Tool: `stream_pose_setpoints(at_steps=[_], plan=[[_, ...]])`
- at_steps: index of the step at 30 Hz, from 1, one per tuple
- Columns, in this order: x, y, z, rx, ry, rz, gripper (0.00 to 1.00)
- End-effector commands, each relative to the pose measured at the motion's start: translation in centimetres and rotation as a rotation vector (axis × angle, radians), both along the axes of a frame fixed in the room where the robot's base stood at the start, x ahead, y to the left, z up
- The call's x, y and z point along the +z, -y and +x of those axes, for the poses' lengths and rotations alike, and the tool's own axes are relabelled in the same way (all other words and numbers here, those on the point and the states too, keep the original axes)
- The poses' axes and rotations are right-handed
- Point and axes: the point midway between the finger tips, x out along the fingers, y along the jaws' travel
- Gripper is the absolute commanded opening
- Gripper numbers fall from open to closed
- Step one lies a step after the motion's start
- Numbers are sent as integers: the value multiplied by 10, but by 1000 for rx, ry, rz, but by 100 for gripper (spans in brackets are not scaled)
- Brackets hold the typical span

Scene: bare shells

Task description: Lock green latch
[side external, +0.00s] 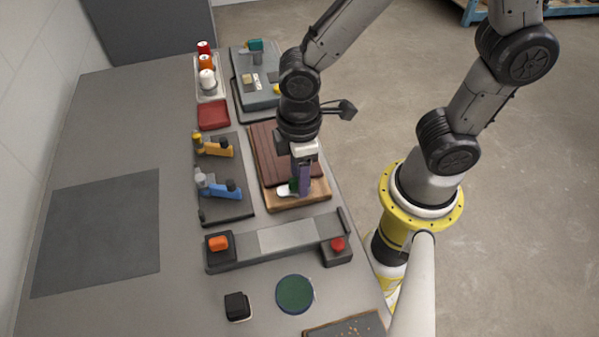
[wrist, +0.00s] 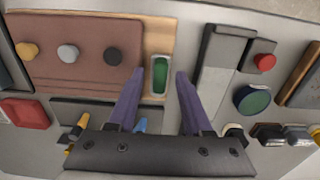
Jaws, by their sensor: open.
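A green latch piece (wrist: 160,75) with a pale rim sits on the bare end of a wooden base (wrist: 161,35), beside a brown panel (wrist: 85,70). In the side external view, a white and green part (side external: 285,190) shows on the wooden base (side external: 300,199), partly hidden by my fingers. My gripper (side external: 301,190) is pointing down over it. In the wrist view, my gripper (wrist: 160,74) is open, with one purple finger on each side of the green piece. I cannot tell whether the fingers touch it.
The brown panel carries yellow, grey and black knobs. Yellow (side external: 217,148) and blue (side external: 224,190) levers stand to the left. A long grey unit with orange (side external: 218,242) and red (side external: 338,244) buttons lies in front. A green disc (side external: 295,293) and black block (side external: 237,306) are nearer.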

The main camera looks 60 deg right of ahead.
Motion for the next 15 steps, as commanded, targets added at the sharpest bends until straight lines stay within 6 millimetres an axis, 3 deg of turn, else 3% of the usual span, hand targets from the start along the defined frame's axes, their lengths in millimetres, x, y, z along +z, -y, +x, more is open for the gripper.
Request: stream_pose_setpoints(at_steps=[6,14,15], plan=[[0,0,0,0,-1,-1,48],[0,0,0,0,-1,-1,1],[0,0,0,0,0,0,0]])
